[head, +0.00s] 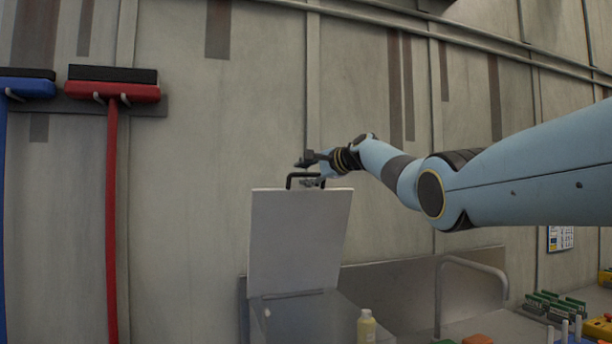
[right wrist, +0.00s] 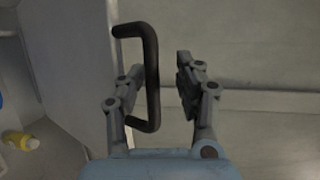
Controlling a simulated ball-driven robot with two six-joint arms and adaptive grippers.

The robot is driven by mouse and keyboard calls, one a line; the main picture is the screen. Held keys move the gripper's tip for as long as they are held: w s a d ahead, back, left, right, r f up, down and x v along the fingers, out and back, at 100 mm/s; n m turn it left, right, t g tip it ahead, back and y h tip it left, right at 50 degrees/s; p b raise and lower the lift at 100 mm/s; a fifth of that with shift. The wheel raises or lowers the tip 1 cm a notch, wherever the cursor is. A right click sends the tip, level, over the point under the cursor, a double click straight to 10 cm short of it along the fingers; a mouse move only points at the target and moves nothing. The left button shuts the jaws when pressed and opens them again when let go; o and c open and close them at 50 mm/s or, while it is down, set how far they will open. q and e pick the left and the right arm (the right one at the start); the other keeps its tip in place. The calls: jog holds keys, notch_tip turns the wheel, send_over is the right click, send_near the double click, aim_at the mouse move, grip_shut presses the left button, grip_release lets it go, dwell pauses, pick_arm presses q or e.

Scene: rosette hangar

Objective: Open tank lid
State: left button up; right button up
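The tank lid (head: 298,238) is a pale grey panel standing nearly upright above the tank (head: 300,318) in the head view, so the tank is open. A black bar handle (head: 289,179) sits at the lid's top edge. My right gripper (head: 308,172) is at this handle. In the right wrist view, the lid (right wrist: 85,60) is at the left and the handle (right wrist: 153,75) shows between the spread fingers of my right gripper (right wrist: 155,88). The gripper is open, with a gap between the handle and the right finger. My left gripper is not in view.
A yellowish bottle (head: 366,327) stands in front of the tank at the right. A bent metal rail (head: 470,264) and green parts (head: 553,305) are further right. A red broom (head: 112,200) and a blue one (head: 27,88) hang on the left wall.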

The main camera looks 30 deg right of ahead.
jog(key=shift+w+f, duration=0.1)
jog(key=shift+f, duration=0.05)
jog(key=v, duration=1.2)
dwell(0.5)
